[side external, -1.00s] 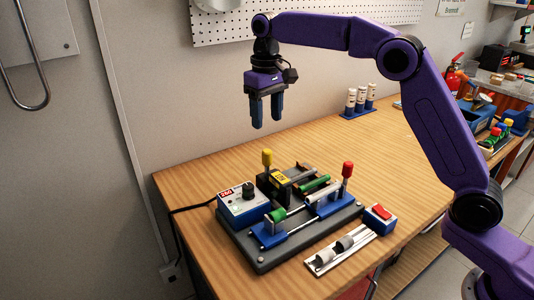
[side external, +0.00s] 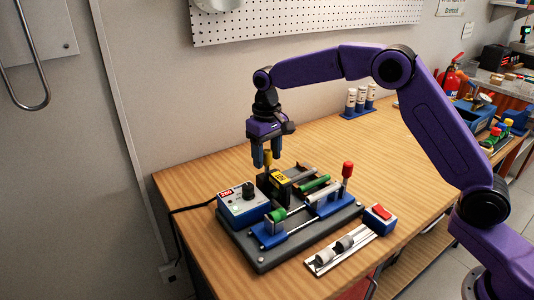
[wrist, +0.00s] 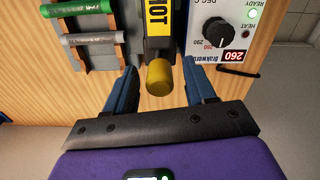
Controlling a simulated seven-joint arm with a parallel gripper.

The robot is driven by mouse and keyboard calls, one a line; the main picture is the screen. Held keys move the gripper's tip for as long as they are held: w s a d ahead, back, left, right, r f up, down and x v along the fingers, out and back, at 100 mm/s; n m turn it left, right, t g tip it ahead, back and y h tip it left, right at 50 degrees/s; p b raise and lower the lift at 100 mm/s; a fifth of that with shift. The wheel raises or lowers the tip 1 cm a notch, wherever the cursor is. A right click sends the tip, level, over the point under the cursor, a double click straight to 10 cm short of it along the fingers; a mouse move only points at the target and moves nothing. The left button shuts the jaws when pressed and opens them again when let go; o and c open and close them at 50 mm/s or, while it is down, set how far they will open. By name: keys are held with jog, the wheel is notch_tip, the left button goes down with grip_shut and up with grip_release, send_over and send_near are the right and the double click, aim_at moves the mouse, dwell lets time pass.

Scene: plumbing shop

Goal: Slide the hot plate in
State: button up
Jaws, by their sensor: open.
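The hot plate is a dark block (side external: 275,186) with a yellow label, on the grey base of the machine. Its label reads "HOT" in the wrist view (wrist: 159,18). A yellow-capped handle (side external: 267,158) stands up from it. The yellow cap (wrist: 159,77) shows between my fingers in the wrist view. My gripper (side external: 267,164) is open, pointing down, with its blue fingers around the yellow cap's sides. In the wrist view a gap shows between each finger and the cap, so my gripper (wrist: 162,86) holds nothing.
A control box (side external: 243,205) with a knob stands left of the hot plate; its display reads 260. A red-topped lever (side external: 347,170), blue pipe clamps (side external: 270,235) and a red switch (side external: 380,217) lie right and front. White bottles (side external: 361,98) stand behind.

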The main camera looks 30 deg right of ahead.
aim_at(283, 180)
grip_shut()
jog(key=shift+s, duration=3.45)
grip_release()
jog(key=shift+r, duration=0.5)
notch_tip(283, 180, up, 16)
jog(key=shift+r, duration=0.2)
